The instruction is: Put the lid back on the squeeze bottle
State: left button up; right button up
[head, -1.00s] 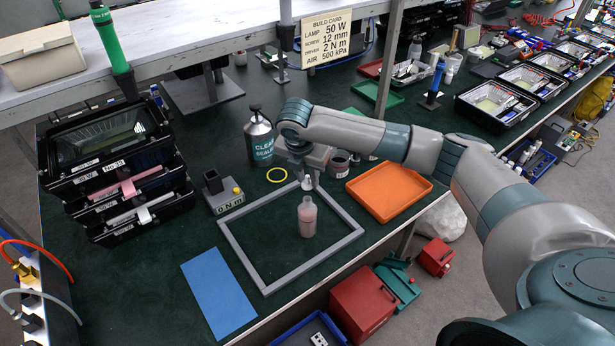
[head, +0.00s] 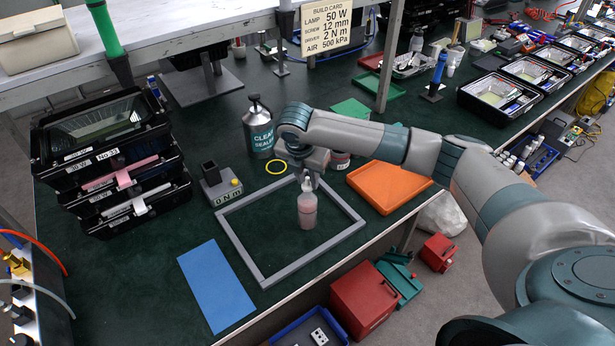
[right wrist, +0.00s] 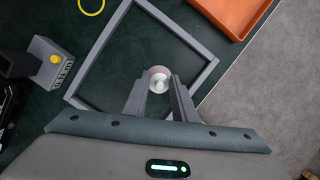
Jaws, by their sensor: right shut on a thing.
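The squeeze bottle (head: 307,211), translucent with pinkish contents, stands upright inside a grey square frame on the green bench. Its pale lid (head: 307,185) is at the bottle's mouth, held by my right gripper (head: 307,176). In the right wrist view the white lid (right wrist: 158,84) lies between the two fingers of my right gripper (right wrist: 160,92), with the bottle's rim (right wrist: 158,71) showing around and beyond it. The lid appears to touch the bottle top; whether it is fully seated I cannot tell. My left gripper is not in view.
The grey frame (head: 236,248) surrounds the bottle. A labelled metal can (head: 258,130), a yellow ring (head: 276,166) and a grey box tester (head: 219,187) stand behind it. An orange tray (head: 388,187) is to the right, a blue mat (head: 216,286) front left.

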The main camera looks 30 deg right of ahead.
jog(key=shift+r+p, duration=0.1)
jog(key=shift+p, duration=1)
dwell(1.4)
jog(key=shift+f+p, duration=0.2)
jog(key=shift+p, duration=0.3)
dwell(1.1)
jog(key=shift+p, duration=0.5)
dwell(0.6)
dwell(0.3)
jog(key=o, duration=1.6)
jog(key=shift+o, duration=0.2)
